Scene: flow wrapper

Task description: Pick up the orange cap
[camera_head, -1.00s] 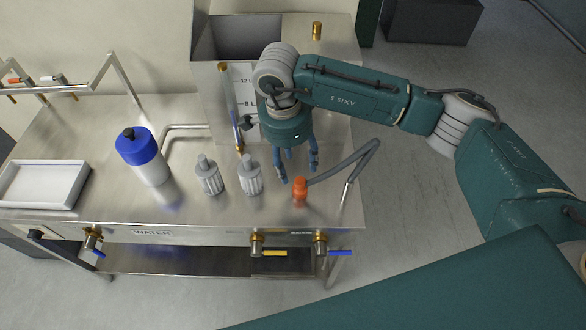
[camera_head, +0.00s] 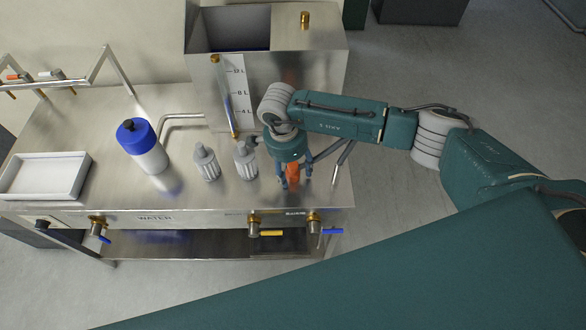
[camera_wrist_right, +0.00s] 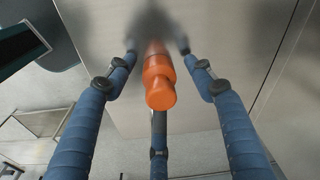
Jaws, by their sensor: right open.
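The orange cap (camera_head: 293,173) stands upright on the metal bench near its front right edge. In the wrist view the orange cap (camera_wrist_right: 158,82) sits between the spread blue fingers. My right gripper (camera_head: 291,182) is lowered around the cap from above, and its fingers partly hide it. In the wrist view the right gripper (camera_wrist_right: 158,70) is open, with gaps between the side fingers and the cap. Whether the third finger touches the cap I cannot tell. My left gripper is not in view.
Two grey ribbed caps (camera_head: 207,163) (camera_head: 246,160) stand left of my gripper. A blue-topped white bottle (camera_head: 143,147) and a white tray (camera_head: 45,177) are farther left. A metal tank (camera_head: 268,70) stands behind. Valves (camera_head: 313,222) line the bench's front.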

